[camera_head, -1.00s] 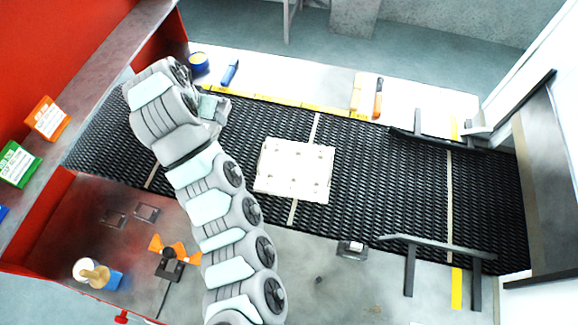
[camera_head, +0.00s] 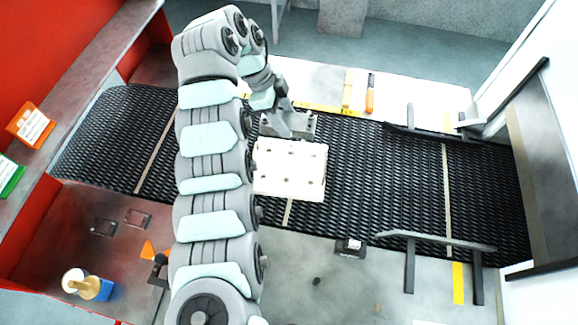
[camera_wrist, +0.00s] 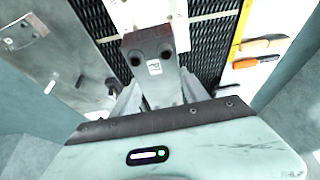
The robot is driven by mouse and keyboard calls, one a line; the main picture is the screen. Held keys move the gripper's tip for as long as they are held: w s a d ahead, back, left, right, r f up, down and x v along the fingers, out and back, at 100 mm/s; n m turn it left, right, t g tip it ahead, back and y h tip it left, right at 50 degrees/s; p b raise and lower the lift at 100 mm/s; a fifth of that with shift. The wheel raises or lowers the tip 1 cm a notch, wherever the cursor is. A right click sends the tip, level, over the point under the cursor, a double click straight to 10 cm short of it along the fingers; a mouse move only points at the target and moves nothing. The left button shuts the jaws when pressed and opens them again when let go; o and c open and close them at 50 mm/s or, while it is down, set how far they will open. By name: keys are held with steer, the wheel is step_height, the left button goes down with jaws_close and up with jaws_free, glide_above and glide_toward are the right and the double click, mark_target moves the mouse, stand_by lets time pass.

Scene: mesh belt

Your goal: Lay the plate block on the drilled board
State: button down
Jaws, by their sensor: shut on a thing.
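The plate block is a grey piece with two dark holes and a small white label, seen in the wrist view (camera_wrist: 152,68). My gripper (camera_wrist: 158,95) is shut on it. In the head view my gripper (camera_head: 285,112) holds the plate block (camera_head: 304,126) over the far edge of the drilled board. The drilled board (camera_head: 290,174) is a pale, squarish plate with several small holes, lying on the belt. The block hides part of its far edge; I cannot tell whether the two touch. The board also shows behind the block in the wrist view (camera_wrist: 182,36).
The black mesh belt (camera_head: 385,180) is clear to the board's right. Grey guide rails (camera_head: 437,241) flank the belt farther right. An orange-handled tool (camera_head: 370,95) lies on the far ledge. A small black-and-grey box (camera_head: 350,247) sits on the near side.

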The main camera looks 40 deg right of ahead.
steer(key=shift+s, duration=0.25)
steer(key=shift+f, duration=0.45)
step_height(320, 180, down, 19)
steer(key=shift+r+p, duration=0.15)
steer(key=shift+p, duration=0.7)
steer(key=shift+f, duration=0.2)
steer(key=shift+f+b, duration=0.15)
steer(key=shift+b, duration=0.15)
steer(key=c, duration=0.6)
jaws_free()
